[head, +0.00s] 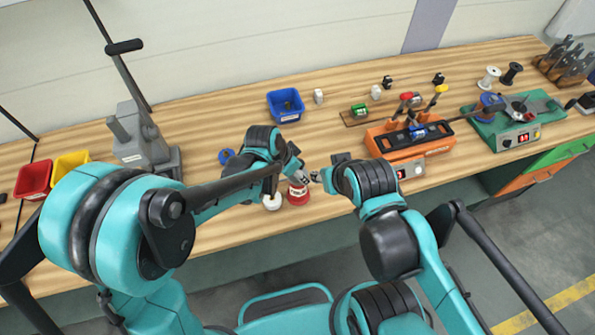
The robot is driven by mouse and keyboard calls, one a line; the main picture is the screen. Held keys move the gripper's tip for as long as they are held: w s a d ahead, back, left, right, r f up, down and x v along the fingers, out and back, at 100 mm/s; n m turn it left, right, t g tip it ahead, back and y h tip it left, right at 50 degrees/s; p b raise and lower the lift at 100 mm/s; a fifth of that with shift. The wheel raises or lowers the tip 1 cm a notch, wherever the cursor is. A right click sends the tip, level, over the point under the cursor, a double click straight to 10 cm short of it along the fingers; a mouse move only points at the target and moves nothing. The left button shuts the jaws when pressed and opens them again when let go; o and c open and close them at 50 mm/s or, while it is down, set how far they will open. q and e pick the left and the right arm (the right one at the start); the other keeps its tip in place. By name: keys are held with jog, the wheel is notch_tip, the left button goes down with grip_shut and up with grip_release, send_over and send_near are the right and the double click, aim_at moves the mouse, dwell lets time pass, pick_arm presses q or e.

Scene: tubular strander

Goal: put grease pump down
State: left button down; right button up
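A small red and white round item (298,194) stands near the front edge of the workbench, directly below my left gripper. It may be the grease pump, but its shape is partly hidden. My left gripper (301,178) is just above it and seems to touch or overlap its top. My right gripper (317,176) is close by on the right, its fingers pointing left towards the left gripper. Both sets of fingertips are too small and crowded to show whether they are open or shut, or whether they hold anything.
A white round item (272,202) stands beside the red one. A blue bin (286,104) is behind, an orange tool station (408,139) to the right, and a green fixture (513,121) farther right. A grey lever machine (140,140) and red bin (33,180) are left.

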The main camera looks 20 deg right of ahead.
pick_arm(q)
jog(key=c, duration=0.7)
grip_release()
jog(key=shift+r+p, duration=0.3)
jog(key=shift+r, duration=0.05)
jog(key=p+v, duration=0.2)
jog(key=v, duration=0.9)
jog(key=shift+s+a+r, duration=0.1)
jog(key=shift+a+r, duration=0.05)
jog(key=shift+r, duration=0.1)
jog(key=shift+a, duration=0.1)
